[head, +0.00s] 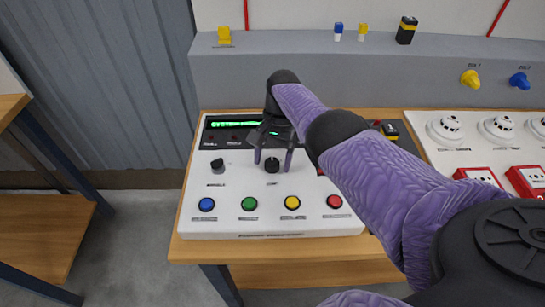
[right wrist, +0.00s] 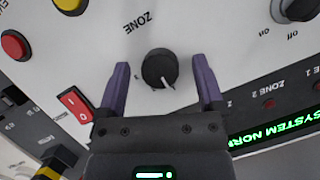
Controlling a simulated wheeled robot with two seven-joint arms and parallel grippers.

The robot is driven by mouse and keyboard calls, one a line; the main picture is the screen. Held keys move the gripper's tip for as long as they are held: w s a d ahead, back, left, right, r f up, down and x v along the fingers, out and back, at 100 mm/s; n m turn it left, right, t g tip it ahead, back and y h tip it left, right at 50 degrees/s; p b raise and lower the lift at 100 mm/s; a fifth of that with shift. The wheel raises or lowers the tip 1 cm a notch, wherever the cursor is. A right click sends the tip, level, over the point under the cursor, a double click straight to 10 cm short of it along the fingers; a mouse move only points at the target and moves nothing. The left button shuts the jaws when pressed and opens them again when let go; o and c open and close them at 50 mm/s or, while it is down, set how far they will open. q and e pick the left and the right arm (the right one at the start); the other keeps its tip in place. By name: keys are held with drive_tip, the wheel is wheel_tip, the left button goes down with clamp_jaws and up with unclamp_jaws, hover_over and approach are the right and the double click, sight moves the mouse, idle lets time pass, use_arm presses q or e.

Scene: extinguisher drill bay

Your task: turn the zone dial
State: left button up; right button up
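The zone dial (head: 272,166) is a small black round knob on the white sloped control panel (head: 255,222). In the right wrist view the dial (right wrist: 159,69) sits beside the printed word ZONE, with a light pointer mark on its lower right edge. My right gripper (head: 272,160) reaches down over the panel from the upper right. In the right wrist view its two purple fingers (right wrist: 162,82) stand open on either side of the dial, with a visible gap on each side. The left gripper is out of view.
Blue (head: 207,204), green (head: 249,204), yellow (head: 292,203) and red (head: 334,202) buttons line the panel's front. A second black knob (head: 217,165) is left of the dial. A red rocker switch (right wrist: 75,104) is near one finger. Detectors (head: 445,129) lie to the right.

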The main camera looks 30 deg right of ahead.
sight(272, 161)
drive_tip(key=shift+w+d+r, duration=0.1)
drive_tip(key=shift+r, duration=0.25)
drive_tip(key=v, duration=0.3)
drive_tip(key=b+v, duration=0.4)
drive_tip(key=v, duration=0.2)
drive_tip(key=shift+r, duration=0.1)
